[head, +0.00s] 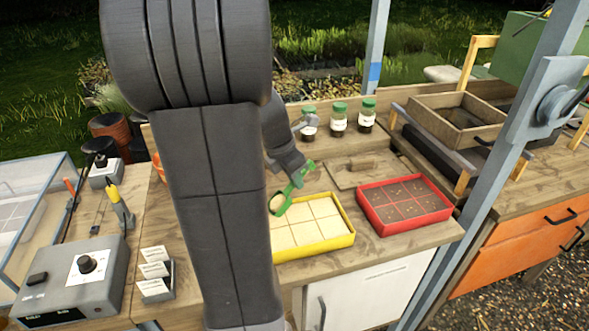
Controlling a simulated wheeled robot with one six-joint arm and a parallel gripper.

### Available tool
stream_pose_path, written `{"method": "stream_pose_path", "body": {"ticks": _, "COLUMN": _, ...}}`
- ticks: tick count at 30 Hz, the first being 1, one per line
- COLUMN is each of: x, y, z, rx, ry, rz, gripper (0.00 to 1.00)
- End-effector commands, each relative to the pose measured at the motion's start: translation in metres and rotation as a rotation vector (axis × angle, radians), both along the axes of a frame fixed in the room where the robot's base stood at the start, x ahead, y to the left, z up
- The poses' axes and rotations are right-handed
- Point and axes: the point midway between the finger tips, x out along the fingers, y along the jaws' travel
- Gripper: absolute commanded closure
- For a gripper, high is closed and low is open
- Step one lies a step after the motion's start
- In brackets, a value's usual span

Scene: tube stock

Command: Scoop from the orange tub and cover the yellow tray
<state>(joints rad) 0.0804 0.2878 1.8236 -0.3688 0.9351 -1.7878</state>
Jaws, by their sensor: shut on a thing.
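The yellow tray (325,248) lies on the wooden bench, divided into cells with a pale cream surface; its left part is hidden behind my arm. My gripper (301,168) is shut on a green scoop (297,183). The scoop tilts down to the left, its bowl over the tray's back left part. A pale tan patch shows in the bowl; I cannot tell whether it is a load. A sliver of orange (157,167) left of my arm may be the orange tub, which is otherwise hidden.
A red tray (408,222) with brown, speckled cells is right of the yellow one. Green-lidded jars (339,120) stand behind a wooden board (350,177). A grey control box (78,281) and a card holder (157,290) are at left. A blue-grey post (480,200) rises at right.

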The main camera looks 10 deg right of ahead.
Motion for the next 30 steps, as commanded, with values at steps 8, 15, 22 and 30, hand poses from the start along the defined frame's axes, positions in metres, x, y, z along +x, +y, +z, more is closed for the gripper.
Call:
{"method": "stream_pose_path", "body": {"ticks": 8, "x": 0.000, "y": -0.001, "z": 0.010, "rx": 0.070, "ry": 0.027, "rz": -0.002, "gripper": 1.00}}
{"method": "stream_pose_path", "body": {"ticks": 15, "x": 0.000, "y": -0.001, "z": 0.015, "rx": 0.133, "ry": 0.049, "rz": -0.003, "gripper": 1.00}}
{"method": "stream_pose_path", "body": {"ticks": 22, "x": 0.000, "y": -0.001, "z": 0.020, "rx": 0.201, "ry": 0.075, "rz": -0.004, "gripper": 1.00}}
{"method": "stream_pose_path", "body": {"ticks": 30, "x": 0.000, "y": -0.001, "z": 0.028, "rx": 0.311, "ry": 0.114, "rz": -0.007, "gripper": 1.00}}
